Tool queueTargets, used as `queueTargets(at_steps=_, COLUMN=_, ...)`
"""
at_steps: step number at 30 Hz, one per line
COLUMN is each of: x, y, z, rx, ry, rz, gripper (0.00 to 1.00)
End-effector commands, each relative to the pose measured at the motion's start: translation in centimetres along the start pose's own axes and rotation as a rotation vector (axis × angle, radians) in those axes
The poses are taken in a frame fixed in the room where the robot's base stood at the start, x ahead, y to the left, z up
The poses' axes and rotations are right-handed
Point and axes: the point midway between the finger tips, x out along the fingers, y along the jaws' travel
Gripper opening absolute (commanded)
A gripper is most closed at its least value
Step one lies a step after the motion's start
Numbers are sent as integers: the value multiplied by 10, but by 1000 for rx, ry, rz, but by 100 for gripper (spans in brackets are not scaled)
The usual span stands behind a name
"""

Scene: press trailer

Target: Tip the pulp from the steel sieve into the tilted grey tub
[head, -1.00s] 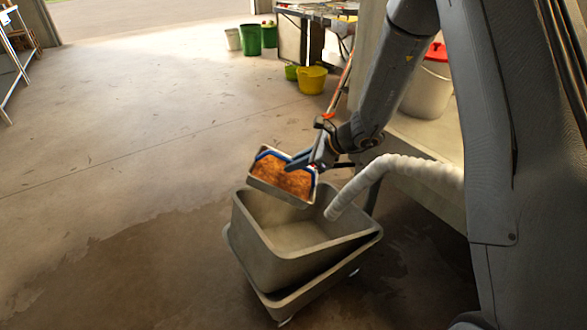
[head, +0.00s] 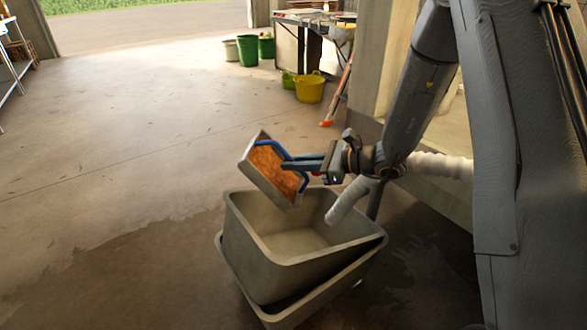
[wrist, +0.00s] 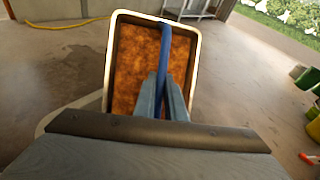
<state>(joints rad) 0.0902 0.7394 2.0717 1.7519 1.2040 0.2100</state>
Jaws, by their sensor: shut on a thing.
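The steel sieve (head: 268,182) is a shallow rectangular pan with a blue handle (head: 296,160), full of orange-brown pulp (head: 268,165). My gripper (head: 302,164) is shut on the blue handle and holds the sieve tilted above the tub's far left rim. In the wrist view the sieve (wrist: 113,60) is just beyond the fingers (wrist: 163,98), with the pulp (wrist: 138,60) still spread across it. The grey tub (head: 250,256) is tilted and sits in a second grey tub (head: 285,315). Its visible inside looks empty of pulp.
A thick white hose (head: 345,200) reaches over the tub's right rim. A pale raised ledge (head: 440,195) stands right of the tub. Yellow (head: 309,88) and green (head: 248,50) buckets stand at the back. The floor to the left is clear, with a wet patch around the tubs.

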Motion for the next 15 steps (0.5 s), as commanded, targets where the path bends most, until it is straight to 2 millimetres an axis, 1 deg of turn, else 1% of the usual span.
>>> queueTargets(at_steps=1, x=1, y=-1, z=-4, rx=4, ry=-20, rz=-2, gripper=0)
queueTargets(at_steps=15, x=1, y=0, z=-9, rx=43, ry=-225, rz=-17, gripper=0)
